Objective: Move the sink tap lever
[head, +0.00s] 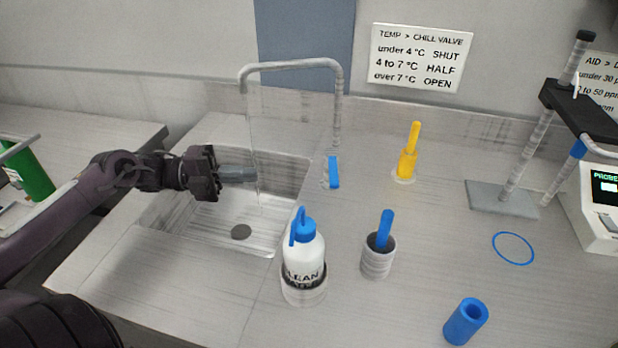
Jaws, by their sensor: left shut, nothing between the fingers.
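The sink tap (339,110) is a tall grey spout arching over the metal sink (215,222). Its blue lever (334,172) stands upright at the foot of the tap, just right of the sink. A thin, faint stream like running water drops from the spout into the sink. My left gripper (250,175) reaches in from the left over the sink, its fingers shut and empty, beside the stream. The fingertips point right towards the lever and are clearly apart from it. My right gripper is not in view.
A white bottle with a blue cap (304,258) stands in front of the lever, beside a grey cup with a blue handle (378,258). A yellow-handled valve (407,163) stands right of the tap. A blue cylinder (466,322) and a blue ring (513,248) lie further right.

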